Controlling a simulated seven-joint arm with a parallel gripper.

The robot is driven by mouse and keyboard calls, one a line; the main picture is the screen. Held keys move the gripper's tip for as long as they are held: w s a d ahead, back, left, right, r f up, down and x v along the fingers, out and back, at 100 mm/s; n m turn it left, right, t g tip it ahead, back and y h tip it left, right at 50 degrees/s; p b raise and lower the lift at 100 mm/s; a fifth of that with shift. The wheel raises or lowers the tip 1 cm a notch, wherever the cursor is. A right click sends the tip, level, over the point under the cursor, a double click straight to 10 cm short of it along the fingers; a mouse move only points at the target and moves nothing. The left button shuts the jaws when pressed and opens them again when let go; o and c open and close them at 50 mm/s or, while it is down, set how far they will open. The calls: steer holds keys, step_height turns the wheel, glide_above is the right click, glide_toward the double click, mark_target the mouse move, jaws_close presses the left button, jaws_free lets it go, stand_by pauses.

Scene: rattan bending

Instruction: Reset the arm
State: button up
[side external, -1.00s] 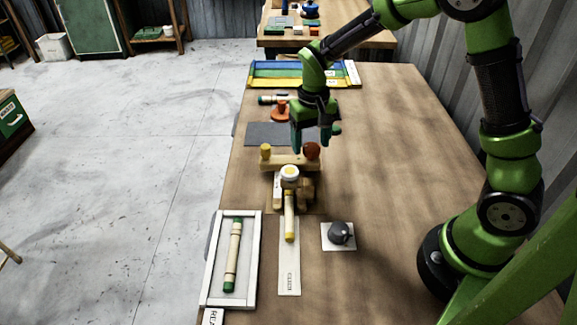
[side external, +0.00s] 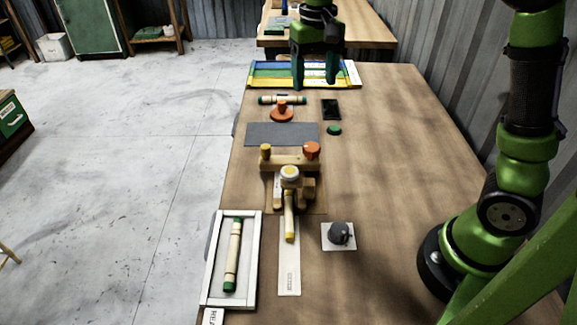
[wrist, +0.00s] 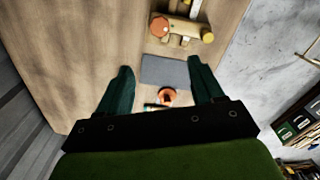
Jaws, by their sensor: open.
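My gripper (side external: 315,72) is open and empty, raised over the far part of the workbench (side external: 390,150). In the side view its two dark green fingers hang in front of the blue, green and yellow tray (side external: 267,76). In the wrist view my gripper (wrist: 160,80) shows its fingers wide apart, with the grey mat (wrist: 165,71) and the orange round piece (wrist: 167,96) seen between them. The wooden bending jig (side external: 290,163) stands mid-bench, with a yellow-ended rod (side external: 289,215) at its near side. Nothing is held.
A white tray (side external: 207,285) with a green-ended rod (side external: 233,257) lies at the near left. A dark knob (side external: 340,233) sits on a white plate to the right of the jig. A green-ended rod (side external: 283,99) and a dark flat item (side external: 331,109) lie far back. The bench's right side is clear.

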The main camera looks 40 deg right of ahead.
stand_by(0.3)
steer(key=s+a+t+y, duration=0.2)
steer(key=s+t, duration=0.5)
steer(key=s, duration=1)
steer(key=shift+a+r+n, duration=0.25)
steer(key=shift+a+n, duration=0.05)
steer(key=shift+a, duration=0.25)
